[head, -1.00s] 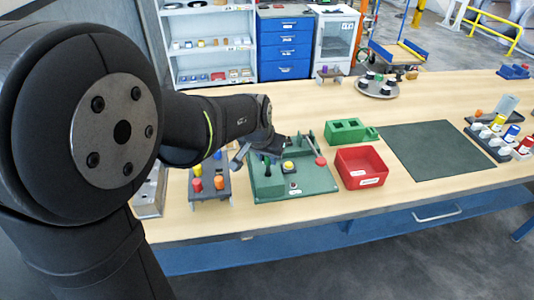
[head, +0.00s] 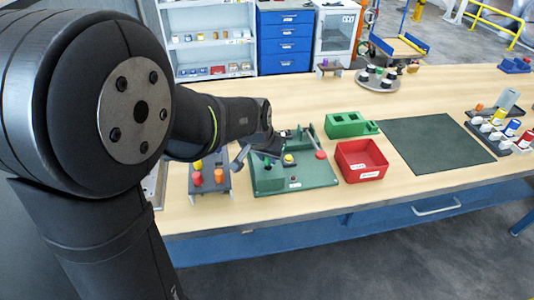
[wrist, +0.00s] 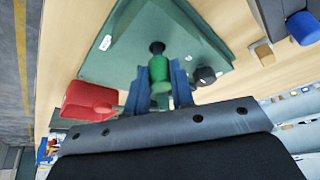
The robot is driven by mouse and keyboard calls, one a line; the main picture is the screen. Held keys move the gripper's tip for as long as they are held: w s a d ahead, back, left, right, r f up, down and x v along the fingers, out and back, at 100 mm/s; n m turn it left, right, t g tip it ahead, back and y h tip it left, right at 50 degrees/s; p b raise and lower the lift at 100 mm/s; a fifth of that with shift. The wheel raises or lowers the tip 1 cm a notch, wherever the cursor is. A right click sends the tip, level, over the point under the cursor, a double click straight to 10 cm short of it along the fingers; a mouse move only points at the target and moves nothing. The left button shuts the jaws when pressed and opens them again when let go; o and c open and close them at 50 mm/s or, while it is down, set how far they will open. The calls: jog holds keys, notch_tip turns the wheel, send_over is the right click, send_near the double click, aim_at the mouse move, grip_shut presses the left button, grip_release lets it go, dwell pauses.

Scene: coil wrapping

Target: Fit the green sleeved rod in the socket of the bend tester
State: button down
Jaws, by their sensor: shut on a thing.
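My gripper (wrist: 160,82) has blue fingers closed on the green sleeved rod (wrist: 159,69), which sits between the fingertips in the wrist view. A dark round end or opening (wrist: 157,47) shows just beyond the rod; I cannot tell whether it is the rod's tip or the socket. The bend tester (wrist: 115,55) is a green plate with a raised green block, below and beyond the gripper. In the head view the tester (head: 310,178) lies on the table, and my gripper (head: 268,154) is over its left part. The rod cannot be made out there.
The tester carries a yellow button (head: 288,159) and a red-ended lever (head: 320,154). A red bin (head: 362,173) and a green holed block (head: 345,128) stand to its right. A grey rack (head: 212,187) of coloured pegs is at its left. The dark green mat (head: 437,145) is clear.

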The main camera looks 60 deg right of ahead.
jog(key=shift+f, duration=0.6)
jog(key=c, duration=1.2)
grip_release()
jog(key=shift+o, duration=0.2)
jog(key=shift+r, duration=0.1)
jog(key=v, duration=1.7)
jog(key=x, duration=1.7)
